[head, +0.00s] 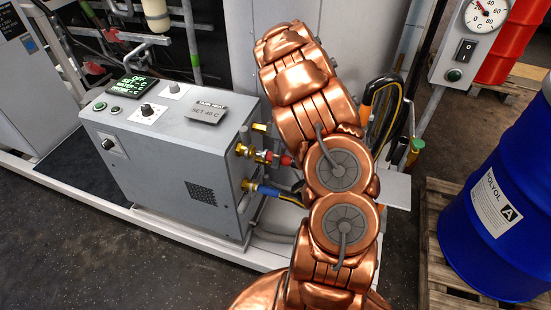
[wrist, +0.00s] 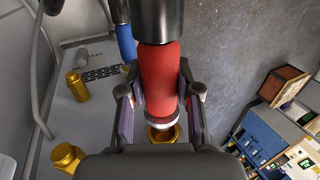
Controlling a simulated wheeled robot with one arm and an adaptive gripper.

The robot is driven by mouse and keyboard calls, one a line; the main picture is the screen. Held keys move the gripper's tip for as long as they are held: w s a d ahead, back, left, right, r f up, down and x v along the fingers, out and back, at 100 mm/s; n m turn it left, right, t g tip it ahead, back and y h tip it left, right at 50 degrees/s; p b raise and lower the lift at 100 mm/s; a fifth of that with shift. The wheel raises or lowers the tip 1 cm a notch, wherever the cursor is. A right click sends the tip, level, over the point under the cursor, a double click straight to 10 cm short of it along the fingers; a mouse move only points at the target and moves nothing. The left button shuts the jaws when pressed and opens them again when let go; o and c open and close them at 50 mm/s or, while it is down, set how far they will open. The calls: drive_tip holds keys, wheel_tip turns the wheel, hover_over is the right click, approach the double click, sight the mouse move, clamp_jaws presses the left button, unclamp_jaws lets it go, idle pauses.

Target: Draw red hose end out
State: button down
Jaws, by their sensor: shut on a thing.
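The red hose end (wrist: 158,75) stands between the two fingers of my gripper (wrist: 160,102) in the wrist view, and the gripper is shut on it. A pale metal ring rims its tip, right at a brass port (wrist: 163,136). I cannot tell whether the tip is still inside the port. In the head view the red hose end (head: 286,160) shows beside the brass fittings on the right face of the grey heater unit (head: 170,175). My arm hides the gripper there.
A blue hose end (head: 267,190) sits just below the red one, close to the gripper. Other brass fittings (wrist: 76,86) stick out nearby. A black and yellow hose loop hangs from an orange-handled holder (head: 380,90) right of my arm. A blue drum (head: 510,220) stands on a pallet (head: 440,265).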

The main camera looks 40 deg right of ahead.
drive_tip(key=shift+s+d, duration=0.15)
drive_tip(key=shift+s, duration=0.1)
drive_tip(key=shift+s+d+b, duration=0.4)
drive_tip(key=shift+s+d, duration=0.1)
drive_tip(key=shift+s, duration=0.35)
drive_tip(key=shift+s+d+b, duration=0.4)
drive_tip(key=shift+s+d, duration=0.1)
drive_tip(key=shift+s, duration=0.35)
